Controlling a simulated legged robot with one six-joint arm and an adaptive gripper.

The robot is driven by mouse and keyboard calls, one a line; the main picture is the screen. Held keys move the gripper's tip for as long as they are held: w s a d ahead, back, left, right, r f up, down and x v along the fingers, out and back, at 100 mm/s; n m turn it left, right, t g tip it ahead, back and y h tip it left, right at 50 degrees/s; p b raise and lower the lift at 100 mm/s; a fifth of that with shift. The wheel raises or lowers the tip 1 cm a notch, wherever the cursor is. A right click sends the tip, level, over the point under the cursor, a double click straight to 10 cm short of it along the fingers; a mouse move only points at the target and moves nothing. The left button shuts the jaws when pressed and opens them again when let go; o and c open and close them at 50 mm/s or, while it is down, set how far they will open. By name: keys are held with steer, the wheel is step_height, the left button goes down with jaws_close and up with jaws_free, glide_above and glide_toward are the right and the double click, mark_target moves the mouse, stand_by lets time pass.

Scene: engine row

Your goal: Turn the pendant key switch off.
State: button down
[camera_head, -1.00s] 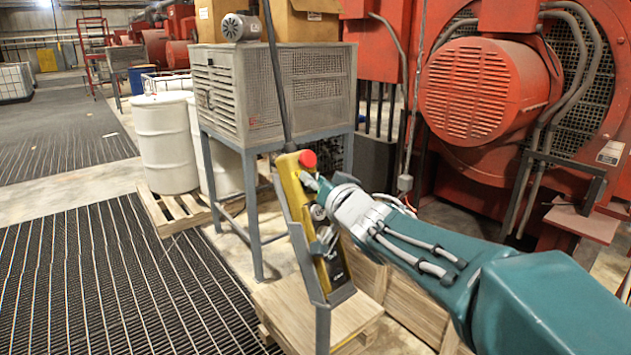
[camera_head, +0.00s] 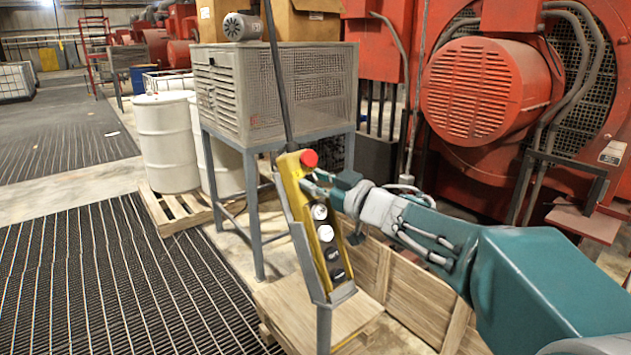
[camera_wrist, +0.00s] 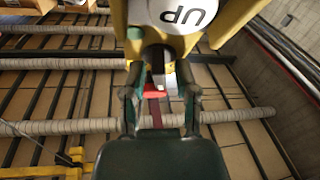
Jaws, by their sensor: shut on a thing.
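The yellow pendant (camera_head: 318,225) hangs tilted in a grey holder, with a red mushroom button (camera_head: 309,158) at its top and white and black buttons below. My gripper (camera_head: 318,182) is at the pendant's upper part, just below the red button. The fingers partly hide the switch.
A grey stand (camera_head: 258,160) with a mesh cabinet is behind the pendant. A wooden crate (camera_head: 400,290) is below my arm. Red machinery (camera_head: 490,90) stands behind at right. White drums (camera_head: 166,145) stand on a pallet at left.

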steer(key=shift+n+g+y, duration=0.6)
steer(key=shift+n+g, duration=0.3)
steer(key=shift+n, duration=1.5)
steer(key=c, duration=0.7)
jaws_free()
steer(key=v, duration=1.2)
